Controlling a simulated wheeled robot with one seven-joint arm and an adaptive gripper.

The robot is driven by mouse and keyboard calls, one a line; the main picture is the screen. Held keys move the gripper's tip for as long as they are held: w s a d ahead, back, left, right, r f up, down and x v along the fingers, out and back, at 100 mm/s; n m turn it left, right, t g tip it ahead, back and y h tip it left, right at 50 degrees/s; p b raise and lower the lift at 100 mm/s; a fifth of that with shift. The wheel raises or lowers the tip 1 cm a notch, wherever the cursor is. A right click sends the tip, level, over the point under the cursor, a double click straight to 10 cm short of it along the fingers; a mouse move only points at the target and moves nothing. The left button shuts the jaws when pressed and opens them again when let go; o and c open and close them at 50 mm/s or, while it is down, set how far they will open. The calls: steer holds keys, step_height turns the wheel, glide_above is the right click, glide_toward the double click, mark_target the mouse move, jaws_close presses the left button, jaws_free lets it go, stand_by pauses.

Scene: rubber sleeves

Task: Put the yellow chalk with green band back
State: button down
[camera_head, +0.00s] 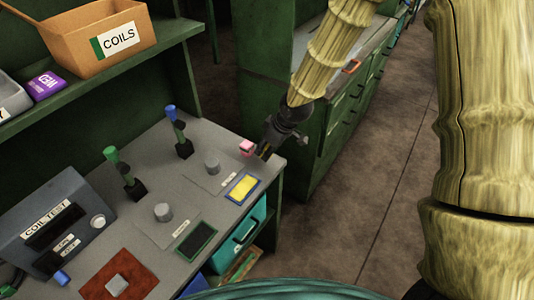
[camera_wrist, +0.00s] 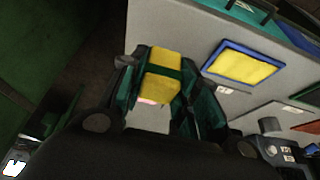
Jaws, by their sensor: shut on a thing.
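The yellow chalk with a green band (camera_wrist: 161,62) is a block between my gripper's fingers in the wrist view. My gripper (camera_wrist: 160,85) is shut on it, with a dark green-and-black finger on each side. In the head view my gripper (camera_head: 266,150) is at the far right end of the grey bench, close to its edge. The chalk is mostly hidden there. A blue-framed yellow pad (camera_head: 242,187) lies on the bench just below my gripper; it also shows to the right of the chalk in the wrist view (camera_wrist: 243,63).
A pink block (camera_head: 246,147) is beside my gripper. Grey cylinders (camera_head: 163,212) stand on labelled plates, with a green-framed dark pad (camera_head: 196,241) nearby. Blue-topped (camera_head: 180,135) and green-topped (camera_head: 122,170) uprights stand behind. A coil test box (camera_head: 52,228) is at left.

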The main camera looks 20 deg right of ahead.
steer(key=shift+f+p, duration=0.55)
steer(key=shift+f, duration=1.2)
steer(key=shift+f, duration=0.1)
steer(key=c, duration=1.1)
jaws_free()
steer(key=shift+o, duration=0.2)
steer(key=shift+r, duration=0.2)
steer(key=b+v, duration=0.1)
steer(key=v, duration=1.1)
steer(key=shift+b, duration=0.3)
